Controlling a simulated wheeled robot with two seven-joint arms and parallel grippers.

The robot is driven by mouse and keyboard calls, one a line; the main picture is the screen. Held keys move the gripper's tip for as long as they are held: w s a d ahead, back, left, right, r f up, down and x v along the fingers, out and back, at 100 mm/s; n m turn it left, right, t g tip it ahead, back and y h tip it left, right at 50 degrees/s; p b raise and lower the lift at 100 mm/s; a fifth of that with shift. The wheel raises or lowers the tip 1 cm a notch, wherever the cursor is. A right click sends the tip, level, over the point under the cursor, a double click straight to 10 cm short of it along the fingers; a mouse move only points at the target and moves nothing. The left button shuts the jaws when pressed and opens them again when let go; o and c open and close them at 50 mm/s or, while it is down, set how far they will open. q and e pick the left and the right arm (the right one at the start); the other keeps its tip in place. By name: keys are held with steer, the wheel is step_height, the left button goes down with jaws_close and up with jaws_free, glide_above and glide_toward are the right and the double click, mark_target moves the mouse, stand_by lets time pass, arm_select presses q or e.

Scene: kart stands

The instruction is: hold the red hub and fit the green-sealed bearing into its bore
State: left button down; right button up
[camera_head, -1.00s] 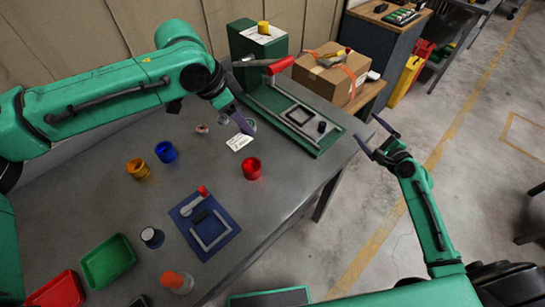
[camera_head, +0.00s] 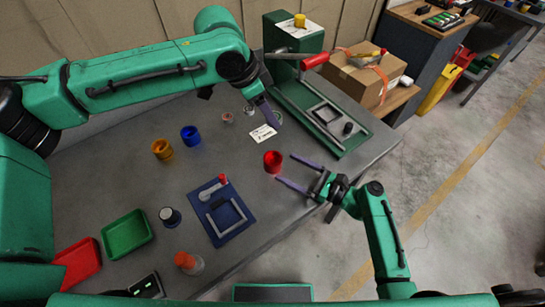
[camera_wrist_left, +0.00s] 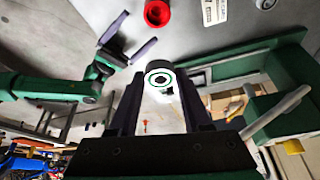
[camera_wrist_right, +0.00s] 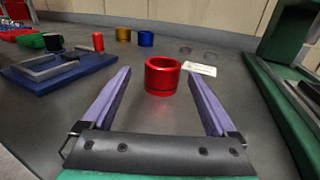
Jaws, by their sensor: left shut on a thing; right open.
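The red hub (camera_head: 273,161) stands upright on the grey table, its bore facing up; it also shows in the right wrist view (camera_wrist_right: 162,78) and the left wrist view (camera_wrist_left: 157,13). My right gripper (camera_head: 285,168) is open and low over the table, its fingertips pointing at the hub from either side, the hub just ahead of them. My left gripper (camera_head: 271,112) is shut on the green-sealed bearing (camera_wrist_left: 160,79), above the table beyond the white card. The bearing's round face with a green ring shows between the fingers in the left wrist view.
A white card (camera_head: 262,133) and small rings lie beyond the hub. A green press (camera_head: 297,60) with a red-tipped lever stands at the back right. Blue (camera_head: 190,135) and orange (camera_head: 162,149) cups, a blue tool mat (camera_head: 236,226) and green (camera_head: 127,234) and red bins occupy the left.

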arm_select(q)
steer(key=shift+w, duration=0.1)
arm_select(e)
steer(key=x, duration=0.7)
steer(key=shift+w+a+f, duration=0.15)
steer(key=shift+w+a, duration=0.1)
steer(key=shift+a, duration=0.05)
steer(key=shift+s+d, duration=0.1)
steer(key=shift+s, duration=0.05)
steer(key=shift+c, duration=0.3)
jaws_close()
arm_select(q)
steer(key=shift+f, duration=0.1)
glide_above(268, 161)
step_height(268, 161, down, 12)
steer(key=shift+f, duration=0.1)
